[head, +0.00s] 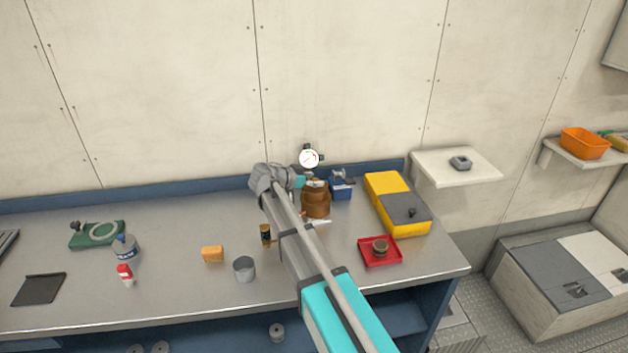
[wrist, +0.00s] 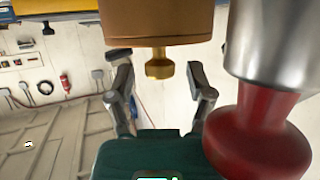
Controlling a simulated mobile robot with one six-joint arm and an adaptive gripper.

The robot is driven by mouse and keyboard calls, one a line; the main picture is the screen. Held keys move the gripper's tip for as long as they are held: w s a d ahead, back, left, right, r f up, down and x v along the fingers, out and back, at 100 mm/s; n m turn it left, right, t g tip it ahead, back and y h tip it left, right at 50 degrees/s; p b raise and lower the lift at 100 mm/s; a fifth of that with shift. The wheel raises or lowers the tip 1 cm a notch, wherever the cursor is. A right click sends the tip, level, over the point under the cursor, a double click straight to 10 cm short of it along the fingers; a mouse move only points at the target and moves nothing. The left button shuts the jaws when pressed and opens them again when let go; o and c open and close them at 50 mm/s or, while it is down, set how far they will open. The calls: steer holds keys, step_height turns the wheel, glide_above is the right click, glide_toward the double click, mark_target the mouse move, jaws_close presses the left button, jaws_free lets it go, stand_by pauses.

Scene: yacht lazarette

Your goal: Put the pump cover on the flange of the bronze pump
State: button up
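The bronze pump (head: 316,203) stands upright on the bench, left of the yellow case. My gripper (head: 300,182) is at its upper left side. In the wrist view a wide bronze body (wrist: 158,22) fills the top, with a brass knob (wrist: 158,64) jutting from its face. My gripper (wrist: 159,80) has its fingers spread on either side of this knob, with gaps showing, so it is open. I cannot tell whether the knob belongs to the pump cover. A brown round piece (head: 380,247) lies in the red tray (head: 366,261).
A gauge (head: 308,158) stands behind the pump and a blue box (head: 341,187) to its right. The yellow case (head: 383,188) is farther right. A silver cylinder with a red flared end (wrist: 258,140) is close in the wrist view. A grey cup (head: 244,269) and orange block (head: 212,254) lie left.

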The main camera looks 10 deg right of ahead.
steer(key=shift+r, duration=0.15)
steer(key=shift+s+a+r+p, duration=0.3)
steer(key=shift+a+p, duration=0.15)
steer(key=shift+a, duration=0.15)
steer(key=p+v, duration=0.4)
steer(key=v, duration=0.6)
steer(key=shift+a, duration=0.25)
